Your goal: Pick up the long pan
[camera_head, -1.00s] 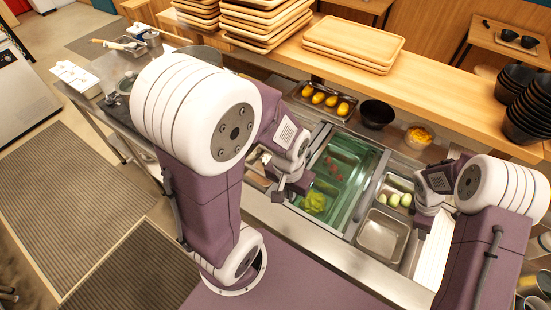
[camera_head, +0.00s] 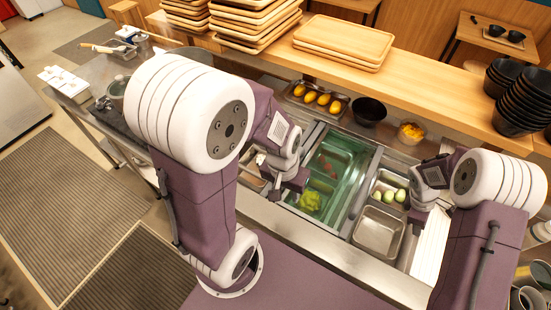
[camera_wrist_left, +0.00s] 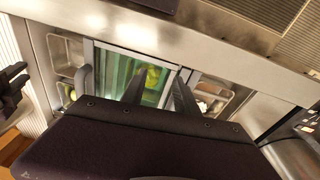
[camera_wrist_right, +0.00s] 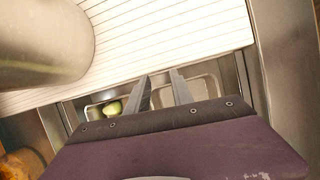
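I cannot tell for certain which container is the long pan. A narrow metal pan with several yellow items (camera_head: 334,106) sits at the counter's back. An empty metal pan (camera_head: 379,233) is set in the counter at the right, beside a small pan of pale green items (camera_head: 391,193). My left gripper (camera_head: 275,192) is above the counter, left of the green-glass section; its fingers stand apart and empty in the left wrist view (camera_wrist_left: 158,80). My right gripper (camera_head: 416,220) is over the counter, right of the empty pan; its fingers are apart and empty in the right wrist view (camera_wrist_right: 160,78).
A green-glass-covered section (camera_head: 335,165) lies between the arms. A black bowl (camera_head: 369,111) and a bowl of orange pieces (camera_head: 411,132) stand behind it. A wooden shelf (camera_head: 420,85) with trays and black bowls runs along the back. A grey cylinder is close in the right wrist view (camera_wrist_right: 45,45).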

